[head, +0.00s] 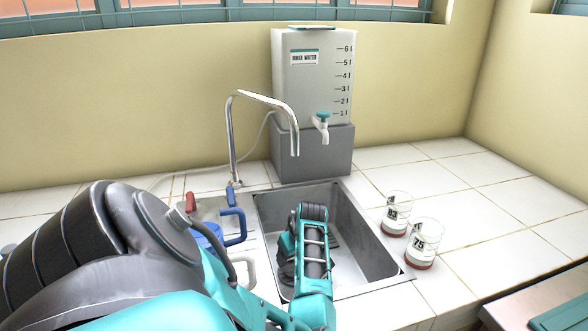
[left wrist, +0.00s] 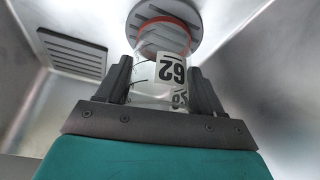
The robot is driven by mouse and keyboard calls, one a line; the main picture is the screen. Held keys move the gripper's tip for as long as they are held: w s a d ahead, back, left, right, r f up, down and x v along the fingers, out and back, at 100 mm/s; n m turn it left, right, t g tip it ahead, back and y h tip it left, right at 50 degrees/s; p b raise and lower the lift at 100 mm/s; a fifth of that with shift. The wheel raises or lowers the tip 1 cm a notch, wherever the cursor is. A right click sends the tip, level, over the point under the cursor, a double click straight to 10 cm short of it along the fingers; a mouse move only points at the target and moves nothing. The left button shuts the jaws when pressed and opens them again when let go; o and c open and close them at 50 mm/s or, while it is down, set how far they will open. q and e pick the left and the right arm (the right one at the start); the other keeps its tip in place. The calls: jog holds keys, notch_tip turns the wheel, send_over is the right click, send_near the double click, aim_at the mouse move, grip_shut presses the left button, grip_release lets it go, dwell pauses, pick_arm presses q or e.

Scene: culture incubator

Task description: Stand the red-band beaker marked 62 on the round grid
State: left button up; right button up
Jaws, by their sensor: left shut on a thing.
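The beaker marked 62 (left wrist: 158,82) is clear glass with a red band at its base. My left gripper (left wrist: 160,72) is shut on it, one dark finger on each side of the glass. In the left wrist view the round grid (left wrist: 150,8), grey and slatted, lies on the sink floor beyond the beaker's base. The red band overlaps the grid there; I cannot tell whether it touches. My right gripper is not in view.
A square slatted grid (left wrist: 75,52) lies on the sink floor, left in the wrist view. Beakers marked 83 (head: 395,213) and 75 (head: 424,243) stand right of the sink. A tap (head: 232,140) and a rinse water tank (head: 312,80) are behind. The right counter is mostly clear.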

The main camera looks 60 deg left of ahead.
pick_arm(q)
jog(key=shift+f, duration=0.15)
jog(key=o, duration=1.1)
jog(key=p+v, duration=0.2)
jog(key=v, duration=1)
jog(key=shift+d, duration=0.1)
